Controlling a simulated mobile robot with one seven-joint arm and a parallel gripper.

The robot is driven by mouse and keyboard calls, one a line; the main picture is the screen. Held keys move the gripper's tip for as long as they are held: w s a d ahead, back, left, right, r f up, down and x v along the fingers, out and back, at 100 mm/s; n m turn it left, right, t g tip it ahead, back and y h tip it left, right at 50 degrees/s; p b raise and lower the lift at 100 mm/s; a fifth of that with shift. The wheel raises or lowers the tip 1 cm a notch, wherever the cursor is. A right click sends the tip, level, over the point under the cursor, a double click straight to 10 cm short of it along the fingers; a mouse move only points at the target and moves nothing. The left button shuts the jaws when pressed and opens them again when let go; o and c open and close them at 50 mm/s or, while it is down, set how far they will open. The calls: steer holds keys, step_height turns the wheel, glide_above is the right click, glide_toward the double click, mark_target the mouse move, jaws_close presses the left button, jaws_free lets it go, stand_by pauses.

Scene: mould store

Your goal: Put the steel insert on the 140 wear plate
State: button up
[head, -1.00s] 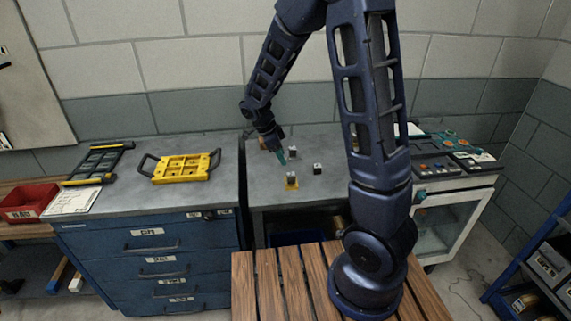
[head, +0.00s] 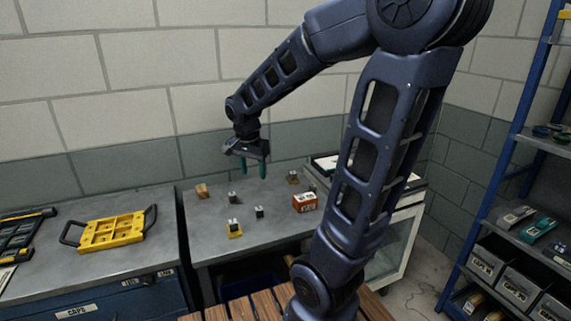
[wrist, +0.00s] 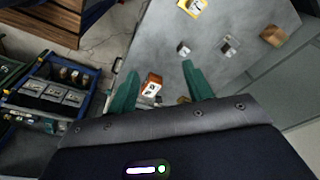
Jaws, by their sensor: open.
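My gripper (head: 254,168) is open and empty, raised above the back of the grey table, fingers pointing down; both fingers show in the wrist view (wrist: 159,72). Several small grey blocks stand on the table, and I cannot tell by label which is the steel insert or which base is the 140 wear plate. One grey block sits on a yellow plate (head: 235,232) at the front left. A grey block (head: 259,212) stands alone right of it. Another grey block (head: 233,198) stands behind on a darker base. The yellow plate also shows in the wrist view (wrist: 190,8).
An orange-red box with a white label (head: 305,203) stands to the right, near my arm. A brown block (head: 202,191) is at back left and a small brownish piece (head: 293,177) at back right. A yellow handled frame (head: 110,231) lies on the left bench. Shelving (head: 520,210) stands at right.

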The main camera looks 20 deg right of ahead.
steer(key=s+d+r+n+t, duration=0.1)
steer(key=s+d+r+n, duration=0.2)
steer(key=s, duration=0.3)
steer(key=s+d+r+n+t+y, duration=0.1)
steer(key=s+d+r+n+t, duration=0.1)
steer(key=s+n, duration=0.4)
steer(key=shift+s+d+r, duration=0.15)
steer(key=shift+d+r, duration=0.35)
steer(key=shift+r, duration=0.25)
